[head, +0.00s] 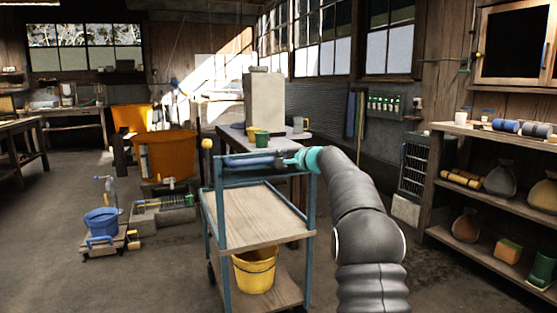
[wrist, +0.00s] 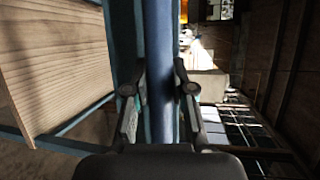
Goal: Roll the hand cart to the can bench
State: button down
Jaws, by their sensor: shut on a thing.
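The hand cart (head: 262,215) has a blue metal frame, a wooden upper shelf and a lower shelf; it stands in front of me. A yellow bucket (head: 254,271) stands on its lower shelf. My gripper (head: 292,160) is shut on the cart's blue handle bar (head: 248,160) near its right end. In the wrist view the bar (wrist: 158,40) runs between the two fingers (wrist: 158,85), and the cart's wooden shelf (wrist: 55,60) lies to the left. A bench (head: 290,142) with small cans or mugs and a tall pale block stands just behind the cart; the cart hides part of it.
Left of the cart, a blue bucket (head: 101,222) sits on a low dolly, near a grey trough (head: 162,216). Orange tubs (head: 165,158) stand behind. A wooden shelf unit (head: 470,195) lines the right side. Floor is open at the front left.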

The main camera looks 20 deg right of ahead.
jog(key=shift+w+r, duration=0.1)
jog(key=shift+r, duration=0.05)
jog(key=c, duration=1)
grip_release()
jog(key=shift+w+a, duration=0.1)
jog(key=shift+o, duration=0.2)
jog(key=v, duration=1.2)
